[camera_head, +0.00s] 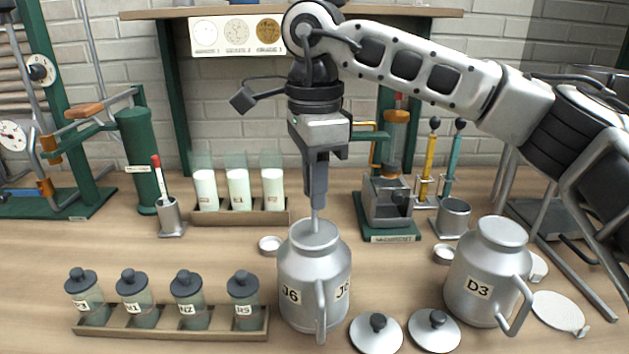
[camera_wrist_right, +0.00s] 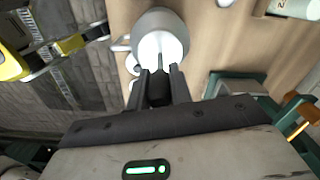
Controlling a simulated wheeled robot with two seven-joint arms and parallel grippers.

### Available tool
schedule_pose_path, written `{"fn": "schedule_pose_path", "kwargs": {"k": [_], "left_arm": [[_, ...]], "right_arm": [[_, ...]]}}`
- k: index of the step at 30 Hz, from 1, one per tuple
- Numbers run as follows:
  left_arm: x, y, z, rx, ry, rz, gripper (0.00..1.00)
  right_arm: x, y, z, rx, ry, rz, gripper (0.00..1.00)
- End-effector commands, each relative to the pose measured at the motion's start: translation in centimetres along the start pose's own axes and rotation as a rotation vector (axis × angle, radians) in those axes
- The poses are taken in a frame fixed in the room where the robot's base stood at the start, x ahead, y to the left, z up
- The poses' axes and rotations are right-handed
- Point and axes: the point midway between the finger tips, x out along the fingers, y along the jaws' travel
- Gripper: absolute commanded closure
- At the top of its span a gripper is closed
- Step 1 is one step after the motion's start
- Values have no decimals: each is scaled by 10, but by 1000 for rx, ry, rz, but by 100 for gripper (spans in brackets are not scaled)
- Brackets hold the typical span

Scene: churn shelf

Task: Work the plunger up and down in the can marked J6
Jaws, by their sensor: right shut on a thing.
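The can marked J6 (camera_head: 308,285) stands upright on the bench, a grey metal churn with a side handle and open neck. The plunger (camera_head: 315,222) is a thin pale rod standing upright in its neck; its lower part is hidden inside the can. My right gripper (camera_head: 316,204) points straight down above the neck and is shut on the plunger's upper end. In the right wrist view, the can (camera_wrist_right: 176,23) lies beyond the fingertips (camera_wrist_right: 161,76), with the rod running into its mouth. My left gripper is out of view.
The similar can D3 (camera_head: 470,275) stands to the right, with two round lids (camera_head: 376,335) (camera_head: 434,333) in front. A rack of jars (camera_head: 180,322) is at front left. A green-based device (camera_head: 388,237) and a tray of white-filled glasses (camera_head: 240,217) stand behind.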

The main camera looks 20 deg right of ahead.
Motion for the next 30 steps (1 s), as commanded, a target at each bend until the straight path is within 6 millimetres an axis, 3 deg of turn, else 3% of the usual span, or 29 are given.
{"fn": "schedule_pose_path", "kwargs": {"k": [5, 21, 30], "left_arm": [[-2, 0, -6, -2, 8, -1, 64], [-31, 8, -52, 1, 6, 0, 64], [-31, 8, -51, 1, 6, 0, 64]], "right_arm": [[-5, 0, 0, 0, 0, 0, 100], [-71, 0, 0, 0, 0, 0, 100], [-70, 0, 0, 0, 0, 0, 100]]}}
